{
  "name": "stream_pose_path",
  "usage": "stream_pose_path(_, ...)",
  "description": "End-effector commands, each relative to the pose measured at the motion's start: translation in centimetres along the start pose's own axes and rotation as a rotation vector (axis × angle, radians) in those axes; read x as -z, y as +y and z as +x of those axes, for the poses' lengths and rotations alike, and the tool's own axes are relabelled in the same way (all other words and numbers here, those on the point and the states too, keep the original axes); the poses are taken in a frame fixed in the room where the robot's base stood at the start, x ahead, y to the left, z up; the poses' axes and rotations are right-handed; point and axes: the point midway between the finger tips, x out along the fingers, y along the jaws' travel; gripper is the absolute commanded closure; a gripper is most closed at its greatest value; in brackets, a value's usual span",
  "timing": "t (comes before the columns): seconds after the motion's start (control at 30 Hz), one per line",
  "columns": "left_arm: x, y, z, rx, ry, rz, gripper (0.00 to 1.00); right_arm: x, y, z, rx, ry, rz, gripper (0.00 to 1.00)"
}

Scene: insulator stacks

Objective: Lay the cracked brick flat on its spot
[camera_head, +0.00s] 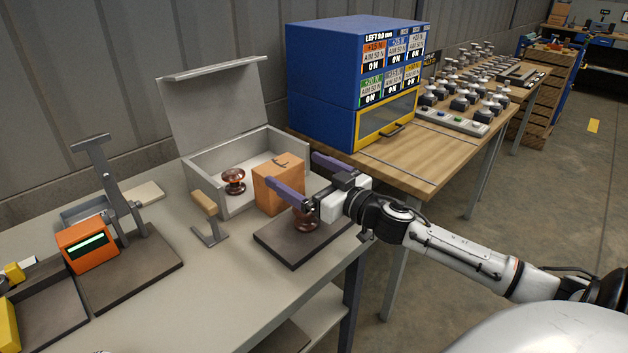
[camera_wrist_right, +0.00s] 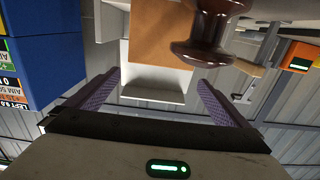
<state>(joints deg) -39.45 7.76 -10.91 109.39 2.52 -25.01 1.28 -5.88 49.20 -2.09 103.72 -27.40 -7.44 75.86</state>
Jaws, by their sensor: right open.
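The orange-brown brick (camera_head: 278,192) stands upright by the front of the open grey box, with a dark crack mark on its top. I cannot tell whether it is inside the box or just in front. It also shows in the right wrist view (camera_wrist_right: 160,35), ahead of the fingertips. My right gripper (camera_head: 292,169) is open, its purple fingers reaching toward the brick from the right with nothing visibly held. In the right wrist view the gap between its fingers (camera_wrist_right: 157,80) is empty. My left gripper is not in view. No marked spot is clearly visible.
A brown insulator (camera_head: 305,221) stands on a dark plate (camera_head: 283,250) below the gripper; another (camera_head: 233,181) is in the grey box (camera_head: 217,203). A wooden-handled bracket (camera_head: 207,218), an orange meter (camera_head: 88,247) and a blue cabinet (camera_head: 335,75) stand nearby. The front table is partly clear.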

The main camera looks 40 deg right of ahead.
Motion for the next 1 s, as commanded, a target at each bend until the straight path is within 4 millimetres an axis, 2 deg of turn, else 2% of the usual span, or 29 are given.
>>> stream_pose_path(0.1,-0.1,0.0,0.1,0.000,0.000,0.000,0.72,-0.1,-0.1,-1.8,0.001,-0.003,-0.001,0.00)
stream_pose_path(0.33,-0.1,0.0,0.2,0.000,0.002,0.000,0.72,0.0,-0.1,-3.8,0.002,0.000,-0.002,0.00)
stream_pose_path(1.0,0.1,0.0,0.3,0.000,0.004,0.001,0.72,0.1,0.0,-4.2,0.001,0.002,-0.002,0.00)
